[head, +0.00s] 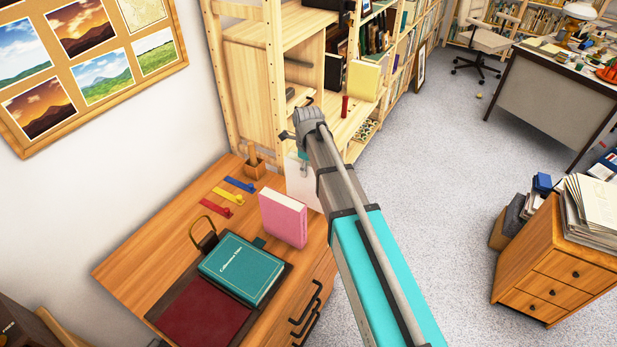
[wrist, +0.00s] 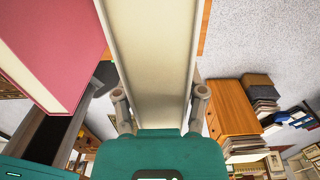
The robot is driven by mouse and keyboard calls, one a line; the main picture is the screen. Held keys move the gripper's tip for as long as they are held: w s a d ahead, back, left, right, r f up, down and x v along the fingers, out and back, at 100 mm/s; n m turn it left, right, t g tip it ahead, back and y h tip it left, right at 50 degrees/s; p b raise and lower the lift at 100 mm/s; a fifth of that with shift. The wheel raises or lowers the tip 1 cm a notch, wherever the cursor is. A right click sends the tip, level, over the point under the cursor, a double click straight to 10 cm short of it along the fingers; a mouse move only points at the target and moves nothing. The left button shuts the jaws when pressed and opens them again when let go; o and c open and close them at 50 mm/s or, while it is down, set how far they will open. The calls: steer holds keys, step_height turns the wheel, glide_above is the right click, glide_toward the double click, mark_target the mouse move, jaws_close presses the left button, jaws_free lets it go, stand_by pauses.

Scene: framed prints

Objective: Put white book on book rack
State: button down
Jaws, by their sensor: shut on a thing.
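The white book (head: 299,188) is partly hidden behind my arm in the head view, just right of the pink book. In the wrist view the white book (wrist: 150,65) stands between the two fingers of my gripper (wrist: 160,93), with its pale page edges toward the camera. My gripper is shut on it. In the head view my gripper (head: 303,164) is small and mostly covered by the arm. A tall wooden rack (head: 231,85) with shelves stands behind the desk; books and a yellow box-like item sit on it.
On the wooden desk (head: 130,265) stand the pink book (head: 283,218), a teal book (head: 241,268) lying flat, a dark red pad (head: 203,312) and a pen holder (head: 253,165). A drawer cabinet (head: 545,265) with papers stands at right. The carpet between is clear.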

steer(key=shift+f+b, duration=1.9)
steer(key=shift+c, duration=0.8)
jaws_free()
steer(key=shift+f, duration=0.1)
steer(key=shift+r, duration=0.2)
step_height(320, 180, up, 12)
steer(key=p, duration=1.2)
steer(key=shift+s+d, duration=0.1)
steer(key=shift+s, duration=0.05)
